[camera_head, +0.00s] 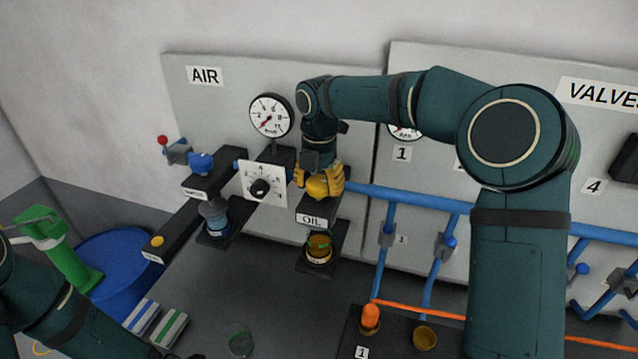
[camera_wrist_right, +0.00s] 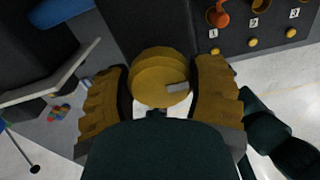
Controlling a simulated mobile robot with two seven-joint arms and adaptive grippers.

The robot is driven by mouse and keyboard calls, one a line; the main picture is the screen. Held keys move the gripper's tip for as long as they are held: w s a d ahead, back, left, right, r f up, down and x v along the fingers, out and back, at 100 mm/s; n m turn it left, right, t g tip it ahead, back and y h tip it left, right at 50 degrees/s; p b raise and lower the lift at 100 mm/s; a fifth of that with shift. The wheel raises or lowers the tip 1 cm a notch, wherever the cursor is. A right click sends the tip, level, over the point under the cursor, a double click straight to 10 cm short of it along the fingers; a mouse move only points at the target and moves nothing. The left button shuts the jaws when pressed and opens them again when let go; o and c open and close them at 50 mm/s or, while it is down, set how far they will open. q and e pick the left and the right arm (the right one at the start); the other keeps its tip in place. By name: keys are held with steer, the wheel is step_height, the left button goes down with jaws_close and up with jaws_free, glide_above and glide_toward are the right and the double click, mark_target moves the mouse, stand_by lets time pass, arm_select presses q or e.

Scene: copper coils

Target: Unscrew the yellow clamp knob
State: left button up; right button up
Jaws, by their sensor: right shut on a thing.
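The yellow clamp knob (camera_head: 317,187) is a round knob on top of the dark OIL unit in the head view. It shows in the right wrist view as a yellow disc (camera_wrist_right: 158,76) with a small grey mark. My right gripper (camera_head: 320,178) reaches down over the knob, with its yellow ribbed fingers on either side of it. In the wrist view my right gripper (camera_wrist_right: 160,85) is shut on the knob. My left arm shows at the lower left of the head view, but its gripper is not in view.
The OIL bowl (camera_head: 318,249) hangs below the knob. A white dial plate (camera_head: 262,184) and a blue-topped unit (camera_head: 201,163) stand to the left. Blue pipes (camera_head: 400,197) run to the right. An orange plug (camera_head: 370,317) stands on the front block.

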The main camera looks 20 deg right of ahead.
mark_target(320, 180)
steer(key=shift+d+r, duration=0.1)
steer(key=o, duration=1.2)
step_height(320, 180, up, 12)
steer(key=shift+f, duration=0.1)
